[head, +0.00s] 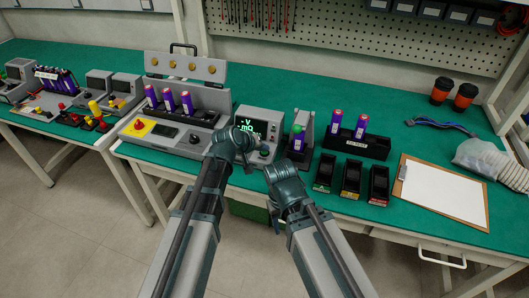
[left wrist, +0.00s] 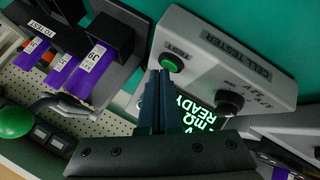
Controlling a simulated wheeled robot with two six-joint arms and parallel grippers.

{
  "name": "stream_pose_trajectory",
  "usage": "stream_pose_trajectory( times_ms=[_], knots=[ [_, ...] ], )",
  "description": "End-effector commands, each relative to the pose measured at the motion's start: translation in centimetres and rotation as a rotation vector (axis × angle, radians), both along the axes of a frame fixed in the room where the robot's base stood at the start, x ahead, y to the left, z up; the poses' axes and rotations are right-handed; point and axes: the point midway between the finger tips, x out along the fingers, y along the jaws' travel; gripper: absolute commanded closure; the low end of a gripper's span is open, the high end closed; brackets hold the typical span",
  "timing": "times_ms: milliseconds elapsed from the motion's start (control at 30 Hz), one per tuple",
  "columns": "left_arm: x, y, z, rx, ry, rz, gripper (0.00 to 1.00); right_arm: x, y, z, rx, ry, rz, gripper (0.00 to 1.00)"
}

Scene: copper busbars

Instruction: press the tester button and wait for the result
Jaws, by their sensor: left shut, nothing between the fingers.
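The cell tester (head: 258,122) is a grey box with a lit screen, standing near the middle of the bench. In the left wrist view its label reads CELL TESTER (left wrist: 236,55). Its round green button (left wrist: 172,62), marked TEST, shows there, and its screen (left wrist: 196,113) reads READY. My left gripper (left wrist: 158,73) is shut and empty, its fingertips close beside the button; I cannot tell whether they touch it. In the head view the left gripper (head: 241,142) is at the tester's front, its fingers partly hidden. My right arm's wrist (head: 284,178) is before the tester's right side; its fingers are not clear.
A purple cell (head: 298,139) stands in a grey holder right of the tester. A black rack (head: 353,145) holds two more cells. Three small black bins (head: 351,179) stand in front. A clipboard (head: 440,190) lies at right. A fixture with cells (head: 186,103) is left.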

Motion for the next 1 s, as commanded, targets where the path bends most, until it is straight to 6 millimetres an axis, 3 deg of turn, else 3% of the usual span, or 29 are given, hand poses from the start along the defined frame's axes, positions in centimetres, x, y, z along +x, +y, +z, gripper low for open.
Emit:
stream_pose_trajectory(
  times_ms=[667,1000],
  knots=[
    [0.0,0.0,-0.4,0.0,0.001,-0.001,1.0,0.0,0.0,-0.4,0.0,0.0,0.0,0.5],
    [0.0,0.0,1.1,0.0,0.0,0.0,1.0,0.0,0.0,1.1,0.0,0.0,0.0,0.5]
  ],
)
